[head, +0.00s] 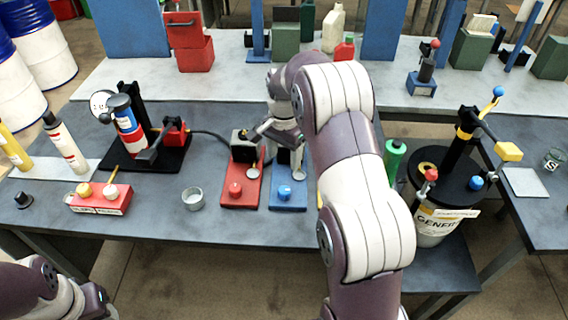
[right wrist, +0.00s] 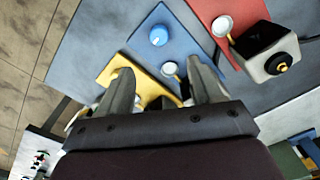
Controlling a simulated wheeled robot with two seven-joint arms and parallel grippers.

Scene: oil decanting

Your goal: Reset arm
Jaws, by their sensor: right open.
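My right arm reaches forward over the middle of the table. Its gripper (head: 280,143) points down near the far ends of the red board (head: 240,196) and blue board (head: 289,200), partly hidden by my wrist. In the right wrist view the gripper (right wrist: 160,68) has its two fingers well apart with nothing held. Between and beyond them are a yellow board (right wrist: 150,88) and the blue board (right wrist: 150,50) with its blue knob. My left arm shows only in part at the lower left of the head view; its gripper is out of the picture.
A green bottle (head: 396,158) and black-lidded drum (head: 430,230) stand right of my arm.

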